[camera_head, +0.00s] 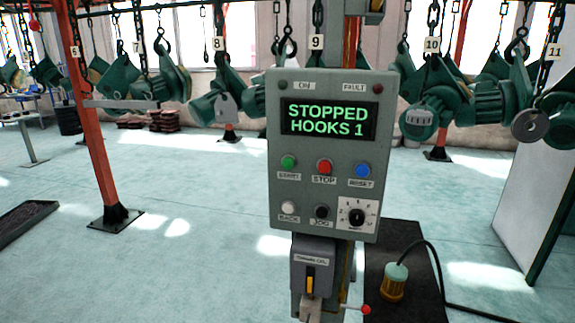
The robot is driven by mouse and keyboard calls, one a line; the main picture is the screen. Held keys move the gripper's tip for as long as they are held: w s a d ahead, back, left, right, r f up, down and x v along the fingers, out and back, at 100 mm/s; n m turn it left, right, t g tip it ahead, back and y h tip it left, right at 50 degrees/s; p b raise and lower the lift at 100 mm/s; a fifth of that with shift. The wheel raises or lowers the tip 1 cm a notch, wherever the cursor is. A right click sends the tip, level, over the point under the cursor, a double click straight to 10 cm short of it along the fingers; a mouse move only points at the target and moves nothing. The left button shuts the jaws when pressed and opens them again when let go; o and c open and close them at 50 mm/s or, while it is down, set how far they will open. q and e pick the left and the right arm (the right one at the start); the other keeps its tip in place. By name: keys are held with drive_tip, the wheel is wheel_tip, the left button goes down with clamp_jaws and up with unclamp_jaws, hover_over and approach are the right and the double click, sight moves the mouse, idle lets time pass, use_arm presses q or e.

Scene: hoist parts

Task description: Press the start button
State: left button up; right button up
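A grey control panel (330,260) stands upright on a post in the middle of the head view. Its screen (328,119) reads "STOPPED HOOKS 1" in green letters. The green button (288,162) is at the upper left of the button rows; its small label looks like "START" but is hard to read. The red stop button (324,167) and blue reset button (362,171) are to its right. Below are a white back button (288,207), a black jog button (321,212) and a dial (356,216). Neither of my grippers is in view.
Green hoist parts (490,103) hang from numbered hooks behind the panel. A red post (92,120) stands at left. A dark mat (400,240) with a yellow-and-green corded device (394,283) lies at right. A lever box (312,270) is below the panel. Open floor is at left.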

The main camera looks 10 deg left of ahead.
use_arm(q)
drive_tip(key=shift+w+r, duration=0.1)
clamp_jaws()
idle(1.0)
